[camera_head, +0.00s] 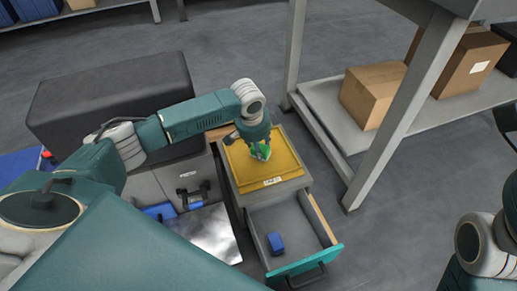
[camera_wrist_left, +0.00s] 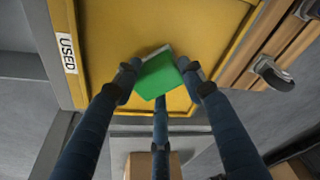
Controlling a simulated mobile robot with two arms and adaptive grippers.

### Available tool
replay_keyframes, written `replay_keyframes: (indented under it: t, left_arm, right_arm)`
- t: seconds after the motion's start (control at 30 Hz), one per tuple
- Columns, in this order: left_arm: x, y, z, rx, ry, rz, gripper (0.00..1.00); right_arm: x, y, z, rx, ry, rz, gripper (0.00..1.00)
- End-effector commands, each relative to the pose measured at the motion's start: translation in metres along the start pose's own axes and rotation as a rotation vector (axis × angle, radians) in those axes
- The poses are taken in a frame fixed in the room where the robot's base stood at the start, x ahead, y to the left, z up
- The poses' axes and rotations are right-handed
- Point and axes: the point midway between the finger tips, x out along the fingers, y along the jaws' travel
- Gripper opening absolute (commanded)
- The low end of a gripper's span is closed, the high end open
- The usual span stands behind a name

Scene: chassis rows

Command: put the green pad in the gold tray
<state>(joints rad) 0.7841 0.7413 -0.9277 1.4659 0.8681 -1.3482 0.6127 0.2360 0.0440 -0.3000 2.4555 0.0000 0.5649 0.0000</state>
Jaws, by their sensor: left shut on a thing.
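The green pad (camera_head: 261,151) is held between the dark fingers of my left gripper (camera_head: 257,143), over the gold tray (camera_head: 284,162) in the head view. The tray is shallow, lies on top of a grey drawer cabinet and has a white label at its front. In the left wrist view the fingers of my left gripper (camera_wrist_left: 158,80) close on the green pad (camera_wrist_left: 158,76), with the gold tray (camera_wrist_left: 108,40) behind it. I cannot tell whether the pad touches the tray floor. A dark part at the right edge of the head view may be my right gripper, mostly cut off.
The cabinet's drawer (camera_head: 290,222) is pulled open below the tray, with a blue block (camera_head: 275,243) inside. A grey table leg (camera_head: 392,120) and a low shelf with cardboard boxes (camera_head: 374,92) stand to the right. A dark padded bench (camera_head: 110,95) is at left.

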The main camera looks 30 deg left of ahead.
Motion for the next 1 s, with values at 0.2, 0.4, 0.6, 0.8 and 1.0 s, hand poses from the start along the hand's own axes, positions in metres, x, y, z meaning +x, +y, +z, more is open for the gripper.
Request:
replay_keyframes:
  t: [0.2, 0.4, 0.6, 0.8, 1.0]
  left_arm:
    - [-0.001, 0.000, 0.000, 0.000, 0.000, 0.000, 0.20]
    - [0.001, 0.000, 0.000, 0.000, 0.000, 0.000, 0.60]
    - [0.000, 0.000, 0.000, 0.000, 0.000, 0.000, 0.60]
    - [-0.016, 0.000, -0.002, 0.000, 0.001, 0.000, 0.60]
    - [-0.060, 0.000, -0.003, 0.000, 0.002, 0.001, 0.60]
  right_arm:
    - [0.001, 0.000, 0.000, 0.000, -0.002, 0.001, 0.40]
    - [0.000, 0.000, 0.001, 0.001, -0.003, 0.002, 0.40]
    - [0.000, 0.000, 0.001, 0.001, -0.003, 0.002, 0.40]
    - [0.004, 0.002, 0.003, 0.002, -0.013, 0.006, 0.40]
    - [-0.010, 0.007, 0.016, 0.013, -0.101, 0.036, 0.40]
